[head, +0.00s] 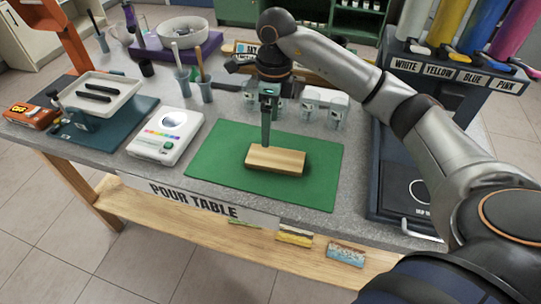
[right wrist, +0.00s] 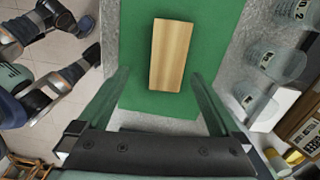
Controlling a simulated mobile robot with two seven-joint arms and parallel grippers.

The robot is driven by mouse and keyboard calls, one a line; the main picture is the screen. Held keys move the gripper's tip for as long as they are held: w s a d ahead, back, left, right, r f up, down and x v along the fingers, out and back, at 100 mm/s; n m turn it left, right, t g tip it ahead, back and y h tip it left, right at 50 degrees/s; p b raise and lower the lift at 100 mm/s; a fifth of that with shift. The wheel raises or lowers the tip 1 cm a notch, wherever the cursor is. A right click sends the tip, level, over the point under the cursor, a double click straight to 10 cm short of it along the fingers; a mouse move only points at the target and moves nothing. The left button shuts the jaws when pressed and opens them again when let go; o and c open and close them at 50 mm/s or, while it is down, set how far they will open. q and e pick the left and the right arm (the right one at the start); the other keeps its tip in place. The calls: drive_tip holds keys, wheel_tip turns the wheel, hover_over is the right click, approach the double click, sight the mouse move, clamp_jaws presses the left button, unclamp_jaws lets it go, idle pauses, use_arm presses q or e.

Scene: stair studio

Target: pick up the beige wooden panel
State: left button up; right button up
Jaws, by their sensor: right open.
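The beige wooden panel (head: 276,160) lies flat on the green mat (head: 219,173) on the table. In the right wrist view the panel (right wrist: 171,55) shows whole, beyond the fingertips. My right gripper (head: 267,142) points down over the panel's far edge in the head view. In the right wrist view its two fingers (right wrist: 162,85) are spread wide with nothing between them. I cannot tell its exact height above the panel. My left gripper does not show in the head view.
A white scale (head: 167,135) stands left of the mat. A dark-framed tray (head: 404,200) stands to the right. Clear cups (head: 310,109) stand behind the mat, and blue cups with sticks (head: 203,86) at the back left. The mat around the panel is clear.

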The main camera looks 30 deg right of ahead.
drive_tip(key=d, duration=0.2)
hover_over(274, 157)
drive_tip(key=shift+h, duration=0.3)
wheel_tip(274, 157, down, 6)
drive_tip(key=shift+s+f, duration=0.1)
drive_tip(key=shift+s, duration=0.05)
drive_tip(key=shift+f+p, duration=0.45)
drive_tip(key=shift+f, duration=2.3)
drive_tip(key=c, duration=1.1)
drive_tip(key=shift+r, duration=0.1)
drive_tip(key=shift+c, duration=0.2)
